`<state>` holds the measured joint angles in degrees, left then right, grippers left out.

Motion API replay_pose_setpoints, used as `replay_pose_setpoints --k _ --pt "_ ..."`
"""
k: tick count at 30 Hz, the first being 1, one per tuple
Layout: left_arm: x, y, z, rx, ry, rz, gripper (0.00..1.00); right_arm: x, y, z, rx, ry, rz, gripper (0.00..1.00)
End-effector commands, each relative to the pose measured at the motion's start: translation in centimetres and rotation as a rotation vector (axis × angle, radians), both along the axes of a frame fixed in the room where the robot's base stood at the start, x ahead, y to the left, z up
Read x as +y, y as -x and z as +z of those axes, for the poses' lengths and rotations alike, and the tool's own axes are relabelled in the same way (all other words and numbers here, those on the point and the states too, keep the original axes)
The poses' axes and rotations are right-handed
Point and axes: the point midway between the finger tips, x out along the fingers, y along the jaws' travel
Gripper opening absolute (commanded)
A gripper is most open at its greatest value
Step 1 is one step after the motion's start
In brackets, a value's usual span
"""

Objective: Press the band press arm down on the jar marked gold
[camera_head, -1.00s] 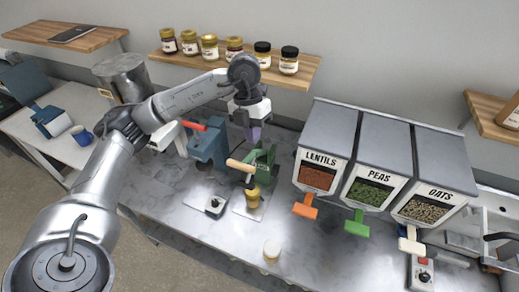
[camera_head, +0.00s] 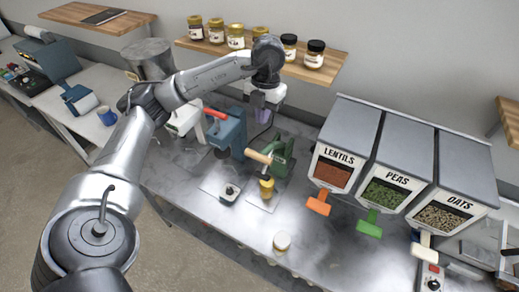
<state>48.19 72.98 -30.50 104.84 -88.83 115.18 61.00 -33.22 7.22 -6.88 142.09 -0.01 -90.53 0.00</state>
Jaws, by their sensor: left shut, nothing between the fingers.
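A green press (camera_head: 283,152) with a pale wooden handle (camera_head: 258,157) stands on the grey counter. A gold-coloured jar (camera_head: 266,187) is at the front of this press, below the handle; its marking is too small to read. The handle points toward the left and slightly up. My left gripper (camera_head: 263,117) hangs behind and above the handle, apart from it in the picture. Its fingers look purple and are shut on nothing. My right gripper is not in view.
A blue press (camera_head: 228,132) with a red handle stands left of the green one. A small switch box (camera_head: 230,192) and a round lid-like piece (camera_head: 282,241) lie in front. Lentils (camera_head: 334,174), peas (camera_head: 385,193) and oats (camera_head: 443,215) dispensers stand right. A jar shelf (camera_head: 300,68) is behind.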

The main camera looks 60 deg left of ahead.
Motion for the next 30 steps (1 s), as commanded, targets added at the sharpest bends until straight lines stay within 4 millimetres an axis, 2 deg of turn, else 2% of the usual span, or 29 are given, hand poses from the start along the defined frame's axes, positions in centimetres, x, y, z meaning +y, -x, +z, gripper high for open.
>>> replay_pose_setpoints --k 1,5,18,24,30 --pt "-0.1 0.1 -1.2 0.004 0.001 -0.001 0.00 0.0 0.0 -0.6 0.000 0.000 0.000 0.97" --pt "-0.2 0.4 -3.1 0.006 0.000 -0.001 0.00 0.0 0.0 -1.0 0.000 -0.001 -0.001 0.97" --pt "-0.8 1.3 -9.6 0.003 -0.001 0.000 0.00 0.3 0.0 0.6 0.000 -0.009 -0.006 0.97" --pt "-0.9 1.4 -11.2 0.001 0.000 -0.001 0.00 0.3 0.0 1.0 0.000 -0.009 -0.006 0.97" --pt "-0.9 1.4 -11.7 0.000 0.000 -0.001 0.00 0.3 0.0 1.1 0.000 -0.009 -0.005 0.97"
